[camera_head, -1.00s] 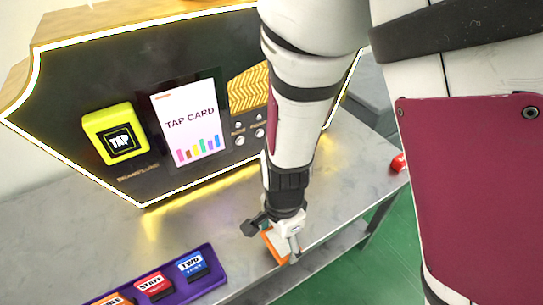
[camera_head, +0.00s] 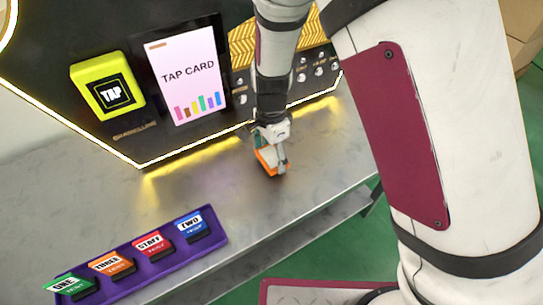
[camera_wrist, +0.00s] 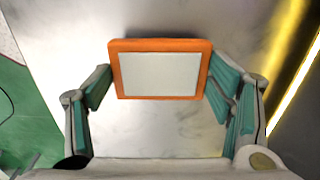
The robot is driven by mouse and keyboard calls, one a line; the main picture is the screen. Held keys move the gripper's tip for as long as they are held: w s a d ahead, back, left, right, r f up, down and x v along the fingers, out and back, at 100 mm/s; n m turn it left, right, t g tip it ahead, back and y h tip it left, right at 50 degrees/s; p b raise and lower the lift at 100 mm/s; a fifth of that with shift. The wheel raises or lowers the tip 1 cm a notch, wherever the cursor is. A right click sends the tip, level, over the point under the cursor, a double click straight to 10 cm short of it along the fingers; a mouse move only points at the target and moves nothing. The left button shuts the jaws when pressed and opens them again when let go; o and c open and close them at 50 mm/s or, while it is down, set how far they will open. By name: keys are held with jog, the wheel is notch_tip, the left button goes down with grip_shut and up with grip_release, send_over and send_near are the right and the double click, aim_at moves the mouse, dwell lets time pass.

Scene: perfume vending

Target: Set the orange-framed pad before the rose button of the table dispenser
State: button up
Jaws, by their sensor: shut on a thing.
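The orange-framed pad (camera_head: 264,164) has a pale face. In the wrist view, the pad (camera_wrist: 160,75) sits at the far end between my teal-lined fingers. My gripper (camera_head: 274,160) is shut on the pad and holds it low over the grey table; I cannot tell if the pad touches it. The table dispenser (camera_head: 140,137) is a dark panel with a glowing edge, standing behind the gripper. Its small round buttons (camera_head: 319,71) are in rows at the right, under a gold zigzag area. Their labels are too small to read, and my arm hides part of the rows.
A yellow TAP reader (camera_head: 107,86) and a TAP CARD screen (camera_head: 188,75) are on the panel. A purple tray (camera_head: 214,242) with several labelled cards lies front left. The table (camera_head: 310,180) is bare around the gripper; its front edge runs at the lower right.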

aim_at(272, 156)
jog(key=shift+f, duration=0.95)
jog(key=shift+r, duration=0.1)
jog(key=o, duration=1)
jog(key=shift+o, duration=0.2)
notch_tip(272, 156, up, 12)
jog(key=p, duration=0.3)
jog(key=shift+p, duration=0.3)
